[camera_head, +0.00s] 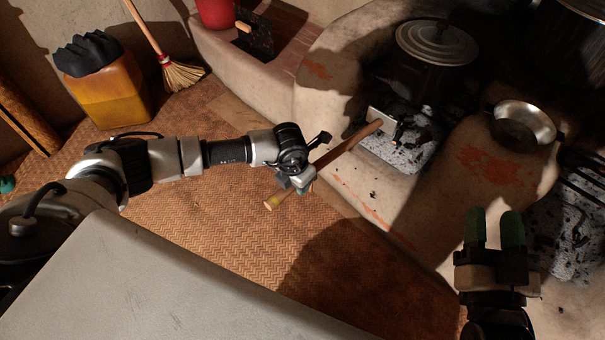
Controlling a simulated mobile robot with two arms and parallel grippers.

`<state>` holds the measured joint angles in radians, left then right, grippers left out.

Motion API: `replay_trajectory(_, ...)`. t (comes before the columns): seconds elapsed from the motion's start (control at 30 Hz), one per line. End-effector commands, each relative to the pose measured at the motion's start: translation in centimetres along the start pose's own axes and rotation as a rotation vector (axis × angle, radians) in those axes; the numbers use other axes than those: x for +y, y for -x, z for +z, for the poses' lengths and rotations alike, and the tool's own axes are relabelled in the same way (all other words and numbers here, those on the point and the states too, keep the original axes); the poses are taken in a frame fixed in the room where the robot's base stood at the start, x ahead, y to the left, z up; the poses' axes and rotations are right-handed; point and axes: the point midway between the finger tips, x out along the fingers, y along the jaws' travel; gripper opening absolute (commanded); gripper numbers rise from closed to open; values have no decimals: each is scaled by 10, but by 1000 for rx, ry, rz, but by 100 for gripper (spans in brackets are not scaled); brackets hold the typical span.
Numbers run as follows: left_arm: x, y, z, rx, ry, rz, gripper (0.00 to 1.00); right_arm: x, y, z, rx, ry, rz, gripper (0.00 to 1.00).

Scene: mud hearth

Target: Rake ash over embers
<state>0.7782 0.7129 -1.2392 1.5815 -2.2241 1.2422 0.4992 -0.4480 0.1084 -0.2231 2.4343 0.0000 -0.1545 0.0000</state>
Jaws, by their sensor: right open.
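A rake with a brown wooden handle (345,146) reaches from the mat side into the left hearth opening. Its pale flat head (380,121) is at the opening's mouth, over or on the ash; contact is unclear. My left gripper (302,187) is shut around the handle near its lower end. Pale speckled ash (401,151) lies in the left opening with dark lumps (418,121) behind the head; no glow shows. My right gripper (495,228), with green fingertips, is open and empty in front of the hearth's right part.
A lidded pot (437,43) stands over the left opening. A metal-rimmed bowl (524,123) sits on the hearth's middle. More ash and charcoal (568,240) lie in the right opening. A yellow container (108,95) and broom (180,74) stand back left. The woven mat (220,226) has free room.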

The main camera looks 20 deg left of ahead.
Motion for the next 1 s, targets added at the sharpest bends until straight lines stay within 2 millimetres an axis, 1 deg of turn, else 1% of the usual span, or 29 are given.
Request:
replay_trajectory(0.03, 0, 3, -3, -2, 0, 0, 0, 1, 0, 3, -44, 1, 2, 43)
replay_trajectory(0.23, 0, 5, -16, -3, 1, -1, 0, 5, 6, 25, -232, 6, 12, 43)
replay_trajectory(0.47, 0, 7, -32, -3, 0, -1, 0, 10, 20, 49, -437, 9, 25, 43)
replay_trajectory(0.7, 0, 10, -49, -3, 0, -1, 0, 14, 39, 69, -645, 10, 38, 43)
replay_trajectory(1.0, 0, 12, -70, -3, 0, -1, 0, 19, 68, 87, -881, 9, 54, 43)
